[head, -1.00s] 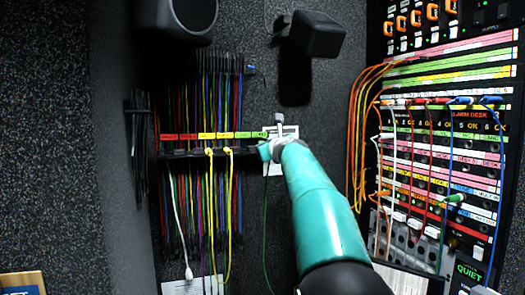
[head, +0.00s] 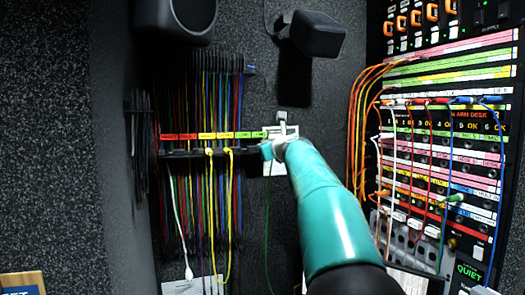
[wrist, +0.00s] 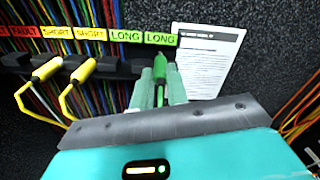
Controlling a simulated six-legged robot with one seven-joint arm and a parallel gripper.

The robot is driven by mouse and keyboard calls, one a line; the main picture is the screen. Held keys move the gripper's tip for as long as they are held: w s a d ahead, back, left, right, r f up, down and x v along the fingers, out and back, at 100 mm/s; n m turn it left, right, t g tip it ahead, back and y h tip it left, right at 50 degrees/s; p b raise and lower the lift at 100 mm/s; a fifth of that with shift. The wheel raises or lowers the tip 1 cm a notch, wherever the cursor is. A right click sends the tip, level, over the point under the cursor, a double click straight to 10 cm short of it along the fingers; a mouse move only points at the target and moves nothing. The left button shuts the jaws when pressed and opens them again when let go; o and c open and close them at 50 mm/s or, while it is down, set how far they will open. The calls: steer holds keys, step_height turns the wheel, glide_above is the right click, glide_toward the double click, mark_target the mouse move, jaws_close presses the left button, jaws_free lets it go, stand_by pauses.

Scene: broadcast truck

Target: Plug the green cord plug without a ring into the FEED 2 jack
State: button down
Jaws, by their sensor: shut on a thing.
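My gripper (head: 268,150) is at the right end of the cord rack. In the wrist view its pale fingers (wrist: 159,88) are shut on a green plug (wrist: 173,76), beside the last green LONG label. No ring can be made out on the visible part of this plug. Whether it still touches the rack, I cannot tell. A thin green cord (head: 267,215) hangs below my gripper in the head view. Another green plug (head: 455,198) is at the jack panel (head: 440,170) on the right. The FEED 2 lettering is too small to read.
The rack (head: 195,153) holds many hanging cords, with two yellow plugs (wrist: 82,70) left of my gripper. A white printed sheet (wrist: 208,60) is on the wall behind. Orange cords (head: 360,110) bulge out left of the panel. A black lamp-like box (head: 316,34) juts out above.

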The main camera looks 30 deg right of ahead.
steer(key=shift+s+a, duration=0.1)
steer(key=shift+s, duration=0.2)
